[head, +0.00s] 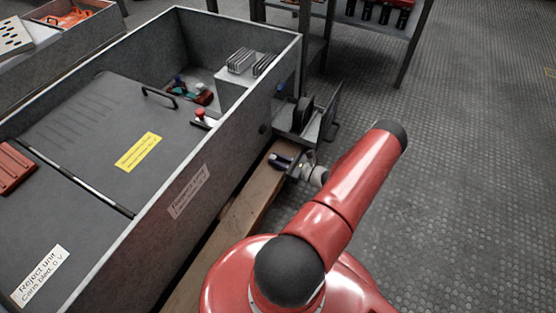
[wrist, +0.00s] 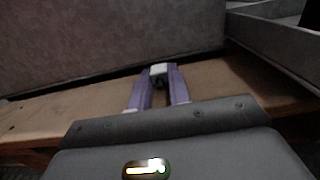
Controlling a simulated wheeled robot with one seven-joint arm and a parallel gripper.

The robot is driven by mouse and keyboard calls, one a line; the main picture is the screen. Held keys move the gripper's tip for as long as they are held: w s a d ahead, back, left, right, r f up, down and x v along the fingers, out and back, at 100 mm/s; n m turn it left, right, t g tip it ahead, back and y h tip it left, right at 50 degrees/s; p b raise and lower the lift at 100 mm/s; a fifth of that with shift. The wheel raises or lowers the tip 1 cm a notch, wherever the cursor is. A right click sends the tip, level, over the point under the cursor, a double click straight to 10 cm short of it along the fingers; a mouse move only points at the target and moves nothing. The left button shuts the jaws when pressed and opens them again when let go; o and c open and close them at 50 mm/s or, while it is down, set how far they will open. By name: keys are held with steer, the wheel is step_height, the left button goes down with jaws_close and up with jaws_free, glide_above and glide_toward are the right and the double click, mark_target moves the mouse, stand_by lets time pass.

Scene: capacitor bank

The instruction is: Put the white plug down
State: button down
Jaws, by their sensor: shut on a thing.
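My gripper (head: 281,160) is at the wooden plank (head: 240,213) beside the large grey metal enclosure. In the wrist view its two purple fingers are shut on the white plug (wrist: 158,69), which shows as a small pale block with a dark lower part between the fingertips. The plank (wrist: 215,80) lies under the fingers in that view. I cannot tell whether the plug touches it. In the head view the plug cannot be made out.
The enclosure wall (head: 200,190) rises along the plank's left side. A grey metal tray (head: 318,125) with a dark round part stands just beyond the gripper. A rack (head: 410,45) is at the back. The floor on the right is clear.

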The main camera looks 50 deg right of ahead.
steer(key=shift+f, duration=0.25)
steer(key=c, duration=1.3)
jaws_free()
steer(key=shift+f, duration=0.1)
steer(key=shift+a, duration=0.1)
steer(key=shift+r+p, duration=0.3)
steer(key=shift+r, duration=0.1)
steer(key=shift+r+p, duration=0.5)
steer(key=shift+r, duration=0.05)
steer(key=v, duration=1.2)
steer(key=shift+f, duration=0.2)
steer(key=shift+s, duration=0.1)
